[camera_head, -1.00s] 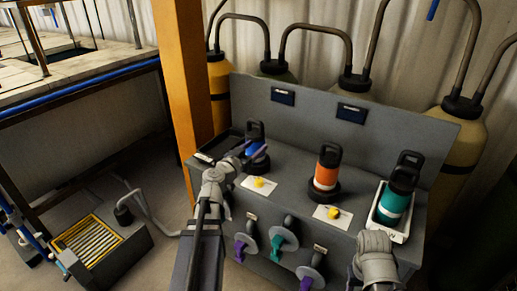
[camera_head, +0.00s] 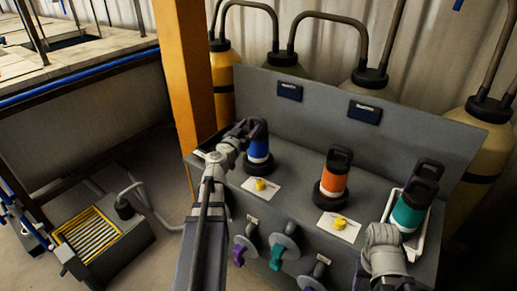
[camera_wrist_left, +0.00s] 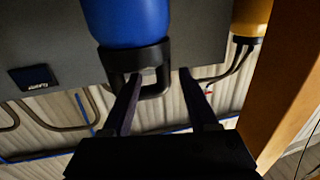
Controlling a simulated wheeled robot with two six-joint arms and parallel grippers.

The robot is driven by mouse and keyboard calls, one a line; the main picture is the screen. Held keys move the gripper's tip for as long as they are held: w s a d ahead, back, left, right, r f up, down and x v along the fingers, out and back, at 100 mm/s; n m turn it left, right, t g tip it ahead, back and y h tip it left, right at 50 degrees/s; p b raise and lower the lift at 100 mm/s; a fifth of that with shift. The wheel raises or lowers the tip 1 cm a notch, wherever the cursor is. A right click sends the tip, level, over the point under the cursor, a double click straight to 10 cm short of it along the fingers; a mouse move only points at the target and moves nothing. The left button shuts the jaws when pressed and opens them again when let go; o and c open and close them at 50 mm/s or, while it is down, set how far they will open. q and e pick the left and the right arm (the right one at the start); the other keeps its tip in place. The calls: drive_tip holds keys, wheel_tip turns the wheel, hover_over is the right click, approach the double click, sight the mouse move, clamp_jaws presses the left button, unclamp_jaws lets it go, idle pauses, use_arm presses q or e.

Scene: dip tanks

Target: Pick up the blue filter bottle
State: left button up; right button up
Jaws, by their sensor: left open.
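The blue filter bottle (camera_head: 259,150) stands upright in a round black holder at the left of the grey bench. Its black cap and loop handle are at the top. My left gripper (camera_head: 247,127) is at the height of the cap, on its left side, and partly overlaps it. In the left wrist view the gripper (camera_wrist_left: 162,76) is open, with its fingers pointing at the black loop handle under the blue body (camera_wrist_left: 127,22). The left finger overlaps the handle, and the right finger is clear of it. I cannot tell whether they touch.
An orange bottle (camera_head: 334,180) stands in its holder mid-bench. A teal bottle (camera_head: 408,213) stands in a white tray (camera_head: 420,244) on the right, near my right arm. A grey back panel (camera_head: 340,107) rises behind. An orange post (camera_head: 188,80) is close on the left.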

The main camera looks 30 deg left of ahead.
use_arm(q)
drive_tip(key=shift+w+a+f, duration=0.1)
drive_tip(key=shift+w+a, duration=0.1)
drive_tip(key=shift+w, duration=0.75)
drive_tip(key=shift+w+a+f, duration=0.1)
drive_tip(key=shift+w+a, duration=0.05)
drive_tip(key=shift+w, duration=0.8)
drive_tip(key=shift+w+a, duration=0.2)
drive_tip(key=shift+w, duration=0.75)
drive_tip(key=shift+s, duration=0.1)
clamp_jaws()
